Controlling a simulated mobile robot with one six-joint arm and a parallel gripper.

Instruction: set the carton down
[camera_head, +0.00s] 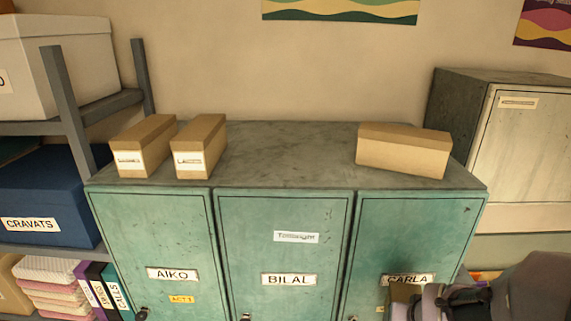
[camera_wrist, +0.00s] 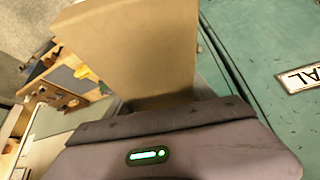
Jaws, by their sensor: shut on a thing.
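The carton (camera_wrist: 140,50) is a plain tan box that fills the upper middle of the wrist view, in front of the green locker doors. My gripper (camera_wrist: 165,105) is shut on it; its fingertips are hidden. In the head view, part of the held carton (camera_head: 404,292) shows at the lower right, in front of the CARLA door and below the locker top. My gripper (camera_head: 425,298) is beside it there, at the bottom edge. The carton's far side and underside are hidden.
The locker top (camera_head: 285,160) holds two labelled cartons (camera_head: 146,148) (camera_head: 200,150) at left and one plain carton (camera_head: 404,150) at right; its middle is clear. A taller cabinet (camera_head: 515,150) stands at right. A shelf (camera_head: 70,125) with boxes stands at left.

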